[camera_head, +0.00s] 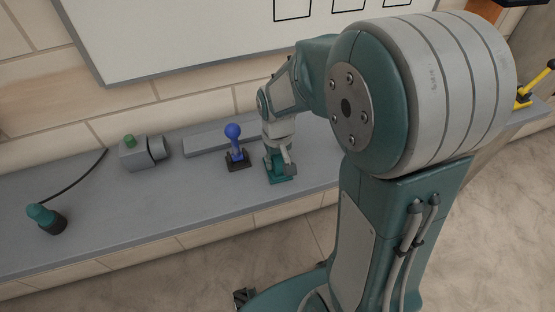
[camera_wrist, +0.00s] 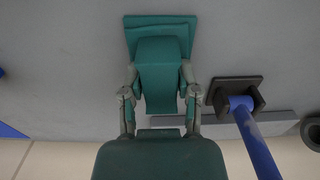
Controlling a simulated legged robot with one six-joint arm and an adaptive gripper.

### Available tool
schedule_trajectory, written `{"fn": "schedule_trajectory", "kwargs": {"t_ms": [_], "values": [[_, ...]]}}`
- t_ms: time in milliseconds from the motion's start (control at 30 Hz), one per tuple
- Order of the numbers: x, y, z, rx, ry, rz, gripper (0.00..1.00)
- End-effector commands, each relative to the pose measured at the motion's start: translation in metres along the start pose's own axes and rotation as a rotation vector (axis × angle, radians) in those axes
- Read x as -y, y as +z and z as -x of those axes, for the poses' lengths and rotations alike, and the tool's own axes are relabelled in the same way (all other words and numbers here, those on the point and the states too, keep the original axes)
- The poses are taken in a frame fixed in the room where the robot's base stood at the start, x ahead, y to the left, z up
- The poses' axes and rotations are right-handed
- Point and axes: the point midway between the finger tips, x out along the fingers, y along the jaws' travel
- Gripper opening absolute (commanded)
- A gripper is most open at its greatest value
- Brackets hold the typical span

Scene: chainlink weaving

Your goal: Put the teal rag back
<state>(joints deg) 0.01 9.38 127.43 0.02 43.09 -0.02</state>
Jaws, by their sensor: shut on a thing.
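The teal rag (camera_wrist: 160,72) shows in the wrist view as a folded strip between the two fingers of my gripper (camera_wrist: 160,96), which is shut on it. A flat teal square (camera_wrist: 162,20) lies on the grey counter just beyond it; I cannot tell whether it is part of the rag or a separate pad. In the head view my gripper (camera_head: 279,157) points down at the counter, with teal material (camera_head: 282,177) directly under it. My gripper hides part of the rag there.
A blue-knobbed lever (camera_head: 234,144) on a black base stands close beside my gripper; it also shows in the wrist view (camera_wrist: 248,125). A grey box with a green button (camera_head: 140,150) and a teal-topped knob (camera_head: 46,217) stand further left. A yellow lever (camera_head: 528,95) is far right.

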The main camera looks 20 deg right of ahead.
Motion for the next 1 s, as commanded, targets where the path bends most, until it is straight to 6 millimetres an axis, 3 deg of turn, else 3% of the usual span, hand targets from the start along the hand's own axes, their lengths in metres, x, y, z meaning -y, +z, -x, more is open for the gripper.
{"fn": "schedule_trajectory", "kwargs": {"t_ms": [67,100,167,200,667,1000], "values": [[0.000,0.000,-0.001,0.000,0.000,0.000,0.03],[0.000,0.000,-0.002,0.000,0.000,0.000,0.46],[0.000,0.000,-0.001,0.000,0.000,0.000,0.73],[0.000,0.000,-0.001,0.000,0.000,0.000,0.76],[0.000,0.000,0.007,-0.001,0.000,0.000,0.76],[0.000,-0.001,0.074,-0.006,0.000,0.000,0.76]]}}
